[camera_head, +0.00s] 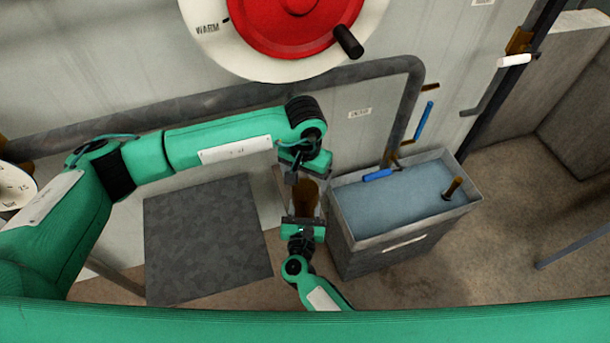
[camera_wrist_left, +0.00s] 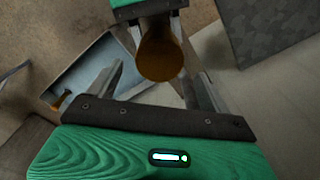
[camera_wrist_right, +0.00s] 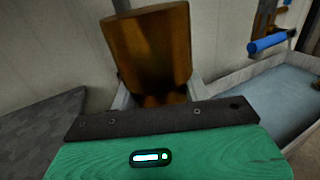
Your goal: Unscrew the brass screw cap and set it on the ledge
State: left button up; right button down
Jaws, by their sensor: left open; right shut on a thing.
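A brown-gold cylinder (camera_head: 305,198) stands between my two grippers in the head view. I cannot tell a separate brass cap on it. Its side fills the upper middle of the right wrist view (camera_wrist_right: 150,50), and its round end faces the camera in the left wrist view (camera_wrist_left: 160,58). My right gripper (camera_head: 303,212) is below it, shut on its lower part. My left gripper (camera_head: 306,176) is above it, open, with its fingers pointing down toward it; I cannot tell if they touch. A flat dark grey slab (camera_head: 205,240), possibly the ledge, lies to the left.
A grey pipe (camera_head: 200,104) crosses the wall below a red dial (camera_head: 290,25). The slab is bare.

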aim_at(305, 189)
pick_arm(q)
notch_tip(305, 189, down, 8)
jog(key=shift+r, duration=0.1)
dwell(0.4)
